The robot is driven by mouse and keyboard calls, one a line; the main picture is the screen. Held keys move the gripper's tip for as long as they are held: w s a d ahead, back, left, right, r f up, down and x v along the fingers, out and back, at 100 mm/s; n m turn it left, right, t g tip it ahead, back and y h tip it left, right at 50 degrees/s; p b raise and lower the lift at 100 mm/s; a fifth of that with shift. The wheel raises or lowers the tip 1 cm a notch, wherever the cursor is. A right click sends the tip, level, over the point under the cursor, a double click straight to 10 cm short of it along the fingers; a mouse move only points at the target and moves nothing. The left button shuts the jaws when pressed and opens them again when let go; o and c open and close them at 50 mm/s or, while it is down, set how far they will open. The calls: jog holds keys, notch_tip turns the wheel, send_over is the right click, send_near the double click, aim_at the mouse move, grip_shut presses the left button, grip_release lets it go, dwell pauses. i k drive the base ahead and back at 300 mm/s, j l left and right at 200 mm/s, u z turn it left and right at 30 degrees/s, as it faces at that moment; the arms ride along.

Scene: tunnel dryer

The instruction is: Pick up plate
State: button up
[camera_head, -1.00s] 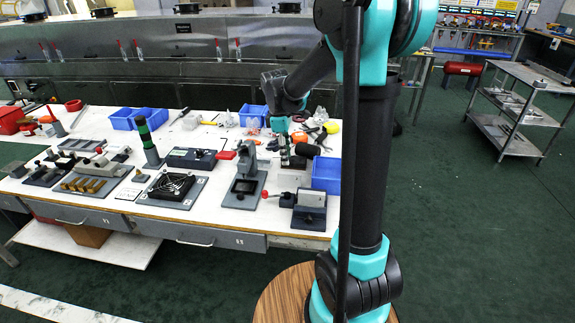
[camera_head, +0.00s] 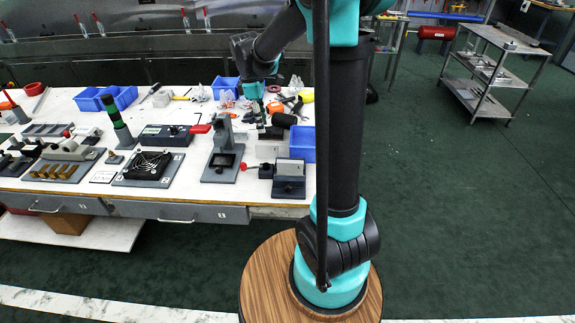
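I cannot single out one object as the plate. Several flat grey base plates with fixtures lie on the white workbench (camera_head: 75,192), such as the one under a black coiled item (camera_head: 148,166) and the one under an upright grey press (camera_head: 223,158). My arm reaches over the back right part of the bench. My gripper (camera_head: 262,122) points down among small parts, near a black cylinder (camera_head: 284,120) and a pale grey block (camera_head: 268,150). Its fingers are too small and dark to tell whether they are open or hold anything.
Blue bins stand at the bench's back left (camera_head: 105,98) and right end (camera_head: 302,143). A green and black post (camera_head: 117,124) rises at centre left. A long metal dryer (camera_head: 150,50) runs behind. A grey shelf cart (camera_head: 492,70) stands far right. Green floor at right is clear.

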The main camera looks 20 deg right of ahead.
aim_at(293, 167)
jog(key=k+l, duration=0.1)
jog(key=l, duration=0.25)
jog(key=k+l, duration=0.1)
jog(key=l, duration=0.2)
jog(key=k+l, duration=0.1)
jog(key=l, duration=0.25)
jog(key=k+l, duration=0.1)
jog(key=l, duration=0.2)
jog(key=u, duration=0.05)
